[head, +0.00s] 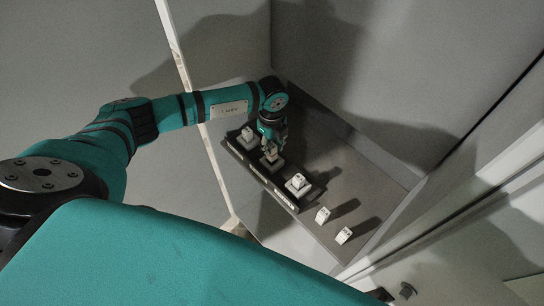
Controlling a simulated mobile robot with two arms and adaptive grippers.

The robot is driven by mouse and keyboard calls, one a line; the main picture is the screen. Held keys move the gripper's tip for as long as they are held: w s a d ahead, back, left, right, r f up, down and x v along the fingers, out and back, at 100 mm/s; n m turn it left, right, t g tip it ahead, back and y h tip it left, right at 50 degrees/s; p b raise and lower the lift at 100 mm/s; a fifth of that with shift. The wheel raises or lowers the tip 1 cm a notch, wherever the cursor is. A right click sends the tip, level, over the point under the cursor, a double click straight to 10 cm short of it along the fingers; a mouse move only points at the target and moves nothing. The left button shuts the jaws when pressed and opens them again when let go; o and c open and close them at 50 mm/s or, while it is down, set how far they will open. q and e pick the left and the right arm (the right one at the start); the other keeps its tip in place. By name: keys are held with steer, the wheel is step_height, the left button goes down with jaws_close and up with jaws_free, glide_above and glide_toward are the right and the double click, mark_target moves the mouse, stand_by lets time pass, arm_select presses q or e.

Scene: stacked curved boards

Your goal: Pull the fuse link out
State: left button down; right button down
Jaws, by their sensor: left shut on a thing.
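A dark block with several white fuse links stands on a grey shelf (350,170) in the head view. My left gripper (271,152) points down over the middle position of the block and is shut on the fuse link (272,163) there. The fuse link is partly hidden by the fingers, and I cannot tell whether it is still seated. One fuse link (247,135) sits to its left and another (298,183) to its right on the block (262,178). My right gripper is not in view.
Two loose white pieces (322,215) and (344,235) stand on the shelf right of the block. Grey walls (350,70) enclose the shelf behind and at the right. A pale edge (205,130) runs along its left side. The shelf behind the block is clear.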

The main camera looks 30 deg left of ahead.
arm_select(q)
steer(key=shift+r, duration=0.1)
steer(key=shift+r, duration=0.2)
steer(key=shift+r+p, duration=1.6)
steer(key=shift+r, duration=0.2)
